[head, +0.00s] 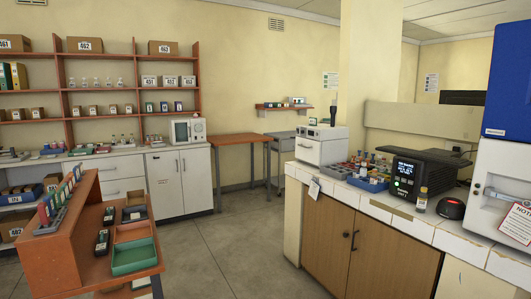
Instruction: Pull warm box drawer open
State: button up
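A white box-shaped unit (330,152) stands at the far left end of the right-hand counter. Its front has a flat panel with a small dark handle or knob, which looks like a closed drawer front (307,150). It is the likeliest warm box, but no label on it can be read. A small dark upright object (333,114) shows on or behind its top. My gripper is not in this view.
The tiled counter (385,206) also carries blue racks with vials, a black device with a lit display (402,176), an amber vial (422,198) and a red-topped black device (451,207). An orange bench with trays (92,270) stands front left. Grey floor (225,250) between is clear.

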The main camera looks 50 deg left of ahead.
aim_at(308, 150)
jog(key=u, duration=1.4)
jog(key=i, duration=0.65)
jog(key=i+u, duration=0.15)
jog(key=i, duration=1.1)
jog(key=i+l+u, duration=0.1)
jog(key=i, duration=0.55)
jog(key=i+l+u, duration=0.1)
jog(key=i, duration=0.5)
jog(key=i+l, duration=0.25)
jog(key=i, duration=0.4)
